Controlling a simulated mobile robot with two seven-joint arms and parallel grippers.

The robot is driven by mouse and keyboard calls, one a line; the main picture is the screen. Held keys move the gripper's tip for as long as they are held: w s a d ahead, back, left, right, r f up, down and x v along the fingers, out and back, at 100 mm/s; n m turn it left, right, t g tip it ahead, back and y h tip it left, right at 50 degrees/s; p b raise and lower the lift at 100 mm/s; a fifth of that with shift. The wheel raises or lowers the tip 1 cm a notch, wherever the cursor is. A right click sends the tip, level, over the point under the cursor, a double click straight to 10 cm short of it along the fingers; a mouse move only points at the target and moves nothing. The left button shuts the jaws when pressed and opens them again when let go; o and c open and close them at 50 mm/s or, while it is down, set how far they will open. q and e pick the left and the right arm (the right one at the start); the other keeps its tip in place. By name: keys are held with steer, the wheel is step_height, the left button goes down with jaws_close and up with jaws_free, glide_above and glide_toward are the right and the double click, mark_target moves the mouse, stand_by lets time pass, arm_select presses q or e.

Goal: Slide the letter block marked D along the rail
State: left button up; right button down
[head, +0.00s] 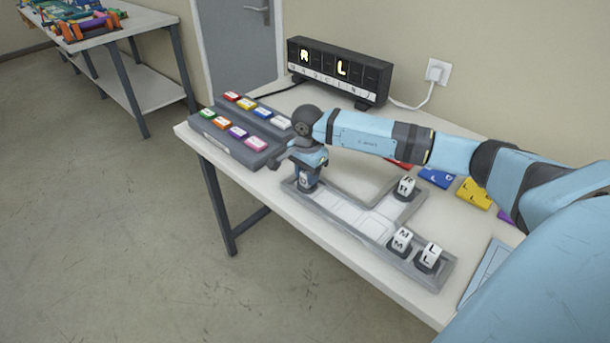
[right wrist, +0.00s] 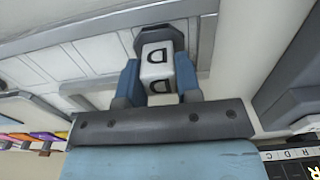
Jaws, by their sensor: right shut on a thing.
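The white letter block marked D (right wrist: 156,58) stands on a dark base at the left end of the grey rail (head: 333,215); it also shows in the head view (head: 305,180). My right gripper (right wrist: 158,80) is shut on this block, one blue finger on each side. In the head view my right gripper (head: 307,172) reaches down onto the rail's left end. Blocks marked R (head: 404,187), M (head: 401,240) and L (head: 430,255) stand elsewhere on the rail. My left gripper is out of view.
A grey panel with coloured keys (head: 238,130) stands left of the rail. A black display box (head: 338,72) with lit letters is at the back. Coloured tiles (head: 472,194) lie behind my arm on the right. A second table (head: 130,65) stands far left.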

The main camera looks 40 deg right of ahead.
steer(key=shift+w, duration=0.25)
steer(key=c, duration=0.7)
jaws_free()
steer(key=shift+c, duration=0.2)
step_height(320, 180, up, 14)
steer(key=shift+p, duration=0.3)
steer(key=shift+s+a+f, duration=0.1)
steer(key=shift+f, duration=0.05)
